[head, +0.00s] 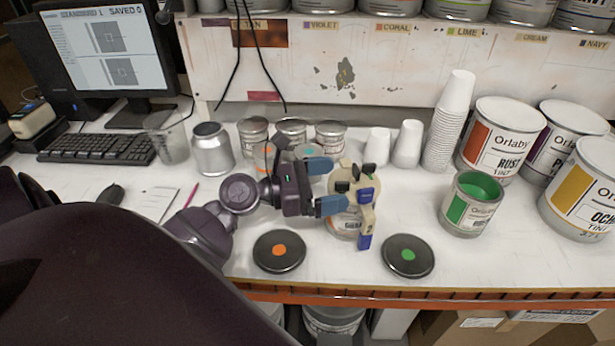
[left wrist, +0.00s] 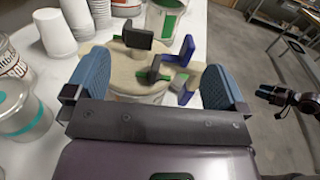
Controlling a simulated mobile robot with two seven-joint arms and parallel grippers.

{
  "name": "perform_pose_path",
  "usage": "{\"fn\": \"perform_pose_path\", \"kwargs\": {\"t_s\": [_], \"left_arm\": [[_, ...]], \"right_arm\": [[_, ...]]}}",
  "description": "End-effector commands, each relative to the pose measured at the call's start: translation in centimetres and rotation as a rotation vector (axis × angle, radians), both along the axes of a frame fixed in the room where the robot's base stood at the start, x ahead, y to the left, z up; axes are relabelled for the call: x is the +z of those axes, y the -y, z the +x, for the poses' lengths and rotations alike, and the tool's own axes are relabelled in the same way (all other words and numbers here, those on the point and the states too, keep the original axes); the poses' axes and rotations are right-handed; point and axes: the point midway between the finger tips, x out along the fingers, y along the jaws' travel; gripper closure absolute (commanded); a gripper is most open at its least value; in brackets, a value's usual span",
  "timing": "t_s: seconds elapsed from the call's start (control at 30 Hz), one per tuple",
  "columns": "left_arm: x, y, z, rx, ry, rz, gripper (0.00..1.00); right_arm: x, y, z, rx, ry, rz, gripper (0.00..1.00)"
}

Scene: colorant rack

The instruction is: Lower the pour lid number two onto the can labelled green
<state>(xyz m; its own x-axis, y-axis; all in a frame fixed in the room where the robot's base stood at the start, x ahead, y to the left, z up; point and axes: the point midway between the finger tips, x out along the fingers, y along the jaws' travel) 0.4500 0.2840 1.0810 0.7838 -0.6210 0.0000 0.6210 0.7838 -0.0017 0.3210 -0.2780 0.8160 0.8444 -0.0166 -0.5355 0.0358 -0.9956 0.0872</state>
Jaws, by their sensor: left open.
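The beige pour lid (head: 343,181), with black knobs and a blue-tipped handle marked 2, sits on a can (head: 343,224) whose label is partly hidden. It also shows in the left wrist view (left wrist: 122,75). My left gripper (head: 337,185) is open at the lid's left side, its blue fingers apart and the lid ahead between them; contact is unclear. The green can (head: 466,212) stands open to the right, with green paint inside; part of it shows in the left wrist view (left wrist: 165,22). My right gripper (left wrist: 272,95) shows only in the left wrist view, small and far right.
Black discs with an orange dot (head: 279,262) and a green dot (head: 408,268) lie near the front edge. Paper cups (head: 450,125) stand behind. Large tint cans (head: 497,140) stand at right, small cans (head: 253,132) behind my gripper. Table between lid and green can is clear.

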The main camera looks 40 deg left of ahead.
Motion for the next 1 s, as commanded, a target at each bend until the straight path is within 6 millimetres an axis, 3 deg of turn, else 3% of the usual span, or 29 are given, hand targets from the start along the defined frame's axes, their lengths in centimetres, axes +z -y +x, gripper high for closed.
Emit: {"fn": "perform_pose_path", "kwargs": {"t_s": [0.3,0.73,1.0], "left_arm": [[0.0,2.4,3.0,0.0,0.001,0.001,0.0],[-0.1,2.8,3.5,0.0,0.0,0.001,0.0],[0.0,2.8,3.5,0.0,0.0,0.001,0.4]], "right_arm": [[1.6,-0.2,1.2,0.006,0.031,0.001,0.57],[1.3,-0.2,0.8,0.002,0.022,0.002,0.57],[0.7,-0.1,0.1,-0.003,0.005,0.004,0.57]]}}
